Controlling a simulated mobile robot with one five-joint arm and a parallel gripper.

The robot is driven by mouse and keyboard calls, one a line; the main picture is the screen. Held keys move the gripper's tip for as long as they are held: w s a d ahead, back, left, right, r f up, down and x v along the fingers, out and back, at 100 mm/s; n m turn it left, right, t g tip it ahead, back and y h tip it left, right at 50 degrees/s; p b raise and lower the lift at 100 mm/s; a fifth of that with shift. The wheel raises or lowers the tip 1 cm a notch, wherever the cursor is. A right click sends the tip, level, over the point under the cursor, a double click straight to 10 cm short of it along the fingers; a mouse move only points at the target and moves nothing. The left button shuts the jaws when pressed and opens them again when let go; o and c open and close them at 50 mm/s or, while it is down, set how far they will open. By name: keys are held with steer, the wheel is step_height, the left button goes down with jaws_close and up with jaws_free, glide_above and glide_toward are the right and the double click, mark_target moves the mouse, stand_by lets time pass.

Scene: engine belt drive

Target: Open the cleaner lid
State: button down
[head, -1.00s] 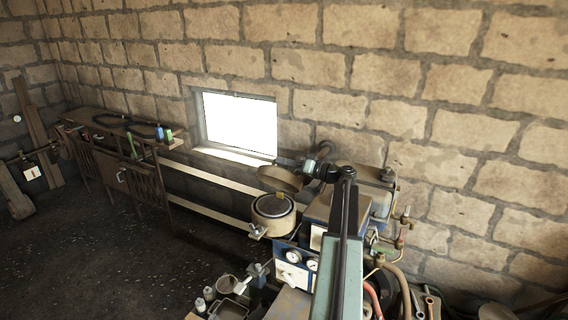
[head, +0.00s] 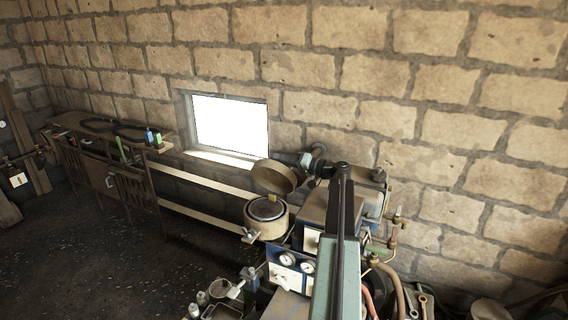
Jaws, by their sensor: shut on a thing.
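The cleaner (head: 266,231) is a round tan canister on the near left part of the engine. Its mouth is uncovered and shows a dark round inside with a small yellowish piece at its back edge. The cleaner lid (head: 272,178), a round brown disc, stands tilted up above the back of the canister, apart from most of its rim. My gripper (head: 296,160) is at the upper right edge of the lid, shut on it. The jaws are small and partly hidden by the lid.
The engine, with gauges (head: 287,259), pipes and valves, fills the space under my arm. A stone wall with a bright window (head: 230,124) stands behind. A workbench (head: 100,135) with belts and bottles is at the left. Dark floor is clear between.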

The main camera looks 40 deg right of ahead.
steer(key=w+d+f+m+b, duration=0.2)
steer(key=d+f+m+b, duration=0.1)
steer(key=d, duration=0.5)
steer(key=shift+w+m, duration=0.4)
steer(key=shift+m, duration=0.5)
steer(key=shift+f, duration=0.1)
steer(key=c, duration=1.5)
jaws_free()
steer(key=shift+d, duration=0.1)
steer(key=v, duration=0.7)
steer(key=shift+s, duration=0.35)
